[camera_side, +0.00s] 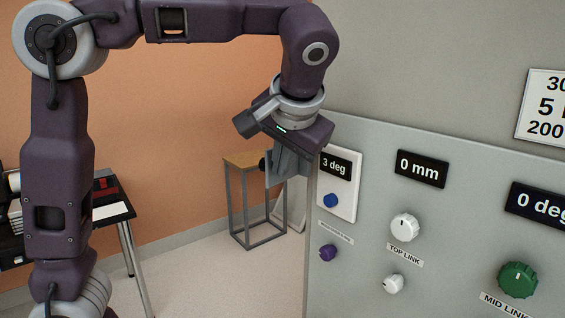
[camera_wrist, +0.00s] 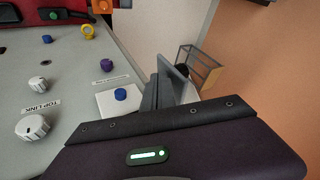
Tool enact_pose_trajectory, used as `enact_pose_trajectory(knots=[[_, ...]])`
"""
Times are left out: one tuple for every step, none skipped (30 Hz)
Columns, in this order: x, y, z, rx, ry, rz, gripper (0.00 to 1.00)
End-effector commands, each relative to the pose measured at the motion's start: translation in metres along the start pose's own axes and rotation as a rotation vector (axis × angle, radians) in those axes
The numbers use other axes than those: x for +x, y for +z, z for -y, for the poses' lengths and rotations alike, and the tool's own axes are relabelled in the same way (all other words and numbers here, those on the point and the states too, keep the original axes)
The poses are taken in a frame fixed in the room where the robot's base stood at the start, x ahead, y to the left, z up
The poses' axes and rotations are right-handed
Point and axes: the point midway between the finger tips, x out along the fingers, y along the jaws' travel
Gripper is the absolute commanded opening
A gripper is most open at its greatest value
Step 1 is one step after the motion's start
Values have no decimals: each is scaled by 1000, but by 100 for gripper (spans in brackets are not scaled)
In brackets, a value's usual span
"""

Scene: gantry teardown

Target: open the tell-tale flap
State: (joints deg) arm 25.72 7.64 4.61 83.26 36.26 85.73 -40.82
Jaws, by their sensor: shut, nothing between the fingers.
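The tell-tale flap appears to be the thin grey plate (camera_side: 268,174) with a black round knob (camera_side: 262,164) on its left face. It stands out from the panel's left edge, swung away from the white plate (camera_side: 342,196) that carries a "3 deg" readout and a blue button. The grey plate also shows in the wrist view (camera_wrist: 177,84), its knob on the far side. My gripper (camera_side: 291,168) is shut and empty, between the flap and the white plate, close against the flap's inner side. Whether it touches the flap is unclear; the fingers partly hide it.
The grey panel (camera_side: 430,250) carries a "0 mm" display (camera_side: 422,168), white knobs (camera_side: 404,226), a purple knob (camera_side: 328,252) and a green knob (camera_side: 517,280). A stool (camera_side: 254,200) stands behind, left of the panel. Open floor lies left of the panel.

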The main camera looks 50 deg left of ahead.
Motion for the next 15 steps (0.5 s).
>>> enact_pose_trajectory(knots=[[1,0,3,12,7,-6,0],[2,0,5,29,18,-16,0],[4,1,9,57,33,-31,0],[5,1,12,76,43,-42,0],[7,1,15,85,46,-46,0],[9,0,18,87,47,-47,0],[10,0,19,87,47,-47,0],[11,0,20,87,47,-47,0],[11,0,20,87,47,-47,0],[11,0,20,88,47,-47,0],[11,0,20,88,47,-47,0],[11,0,20,88,47,-47,0],[11,0,20,88,47,-47,0],[11,0,20,88,47,-47,0],[11,0,20,88,47,-47,0]])
